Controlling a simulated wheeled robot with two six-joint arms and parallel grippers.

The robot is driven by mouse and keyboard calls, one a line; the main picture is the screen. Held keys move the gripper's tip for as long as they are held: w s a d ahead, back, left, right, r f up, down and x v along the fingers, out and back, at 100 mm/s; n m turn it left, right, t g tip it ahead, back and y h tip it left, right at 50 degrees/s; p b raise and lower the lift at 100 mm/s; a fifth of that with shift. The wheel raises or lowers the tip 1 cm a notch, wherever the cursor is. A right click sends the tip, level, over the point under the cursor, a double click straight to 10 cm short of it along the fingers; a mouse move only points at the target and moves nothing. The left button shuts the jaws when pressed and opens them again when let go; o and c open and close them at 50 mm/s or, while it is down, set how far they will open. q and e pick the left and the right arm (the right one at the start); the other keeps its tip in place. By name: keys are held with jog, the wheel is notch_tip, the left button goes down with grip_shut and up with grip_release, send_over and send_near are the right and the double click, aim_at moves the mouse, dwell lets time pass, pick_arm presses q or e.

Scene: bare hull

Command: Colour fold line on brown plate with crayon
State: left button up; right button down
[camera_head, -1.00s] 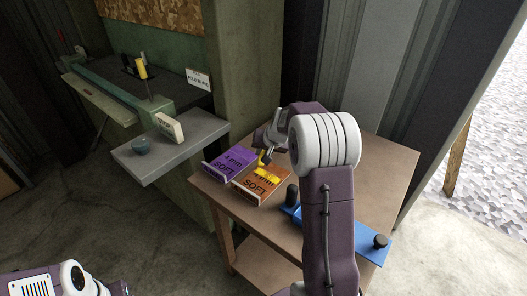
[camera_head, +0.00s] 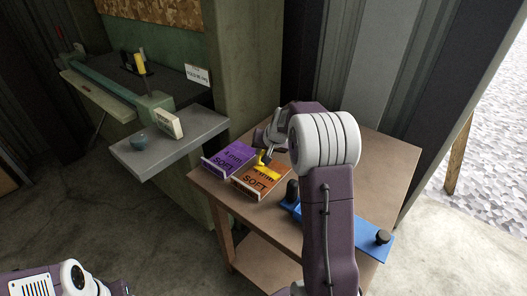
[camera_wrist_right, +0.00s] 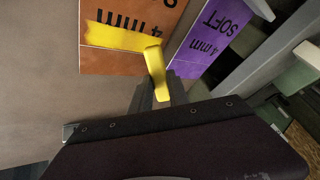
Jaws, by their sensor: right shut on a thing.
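The brown plate (camera_head: 246,190) lies on the small wooden table, marked "SOFT" and "4 mm". In the right wrist view the plate (camera_wrist_right: 105,62) has a wide yellow band across it, beside the lettering. My right gripper (camera_head: 269,152) is over the plate and is shut on a yellow crayon (camera_head: 262,158). In the right wrist view the crayon (camera_wrist_right: 157,72) points at the band's right end, by the plate's edge. I cannot tell whether its tip touches. My left gripper is out of view; only part of that arm shows at the bottom left.
A purple plate (camera_head: 229,160) lies left of the brown plate. A blue bar (camera_head: 350,231) with dark knobs lies on the table's right side. The table's far right is bare.

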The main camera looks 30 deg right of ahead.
jog(key=shift+f+b, duration=0.35)
jog(key=shift+f, duration=0.1)
jog(key=shift+s+d+f+b, duration=0.1)
jog(key=shift+s+d+b, duration=0.15)
jog(key=shift+s+b, duration=0.25)
jog(key=shift+s+d+b, duration=0.2)
jog(key=shift+s+b, duration=0.2)
jog(key=shift+s, duration=0.1)
jog(key=shift+s+d+b, duration=0.2)
jog(key=shift+s+b, duration=0.2)
jog(key=shift+s, duration=0.05)
jog(key=shift+s+d+r, duration=0.15)
jog(key=shift+s+r, duration=0.05)
jog(key=shift+s, duration=0.2)
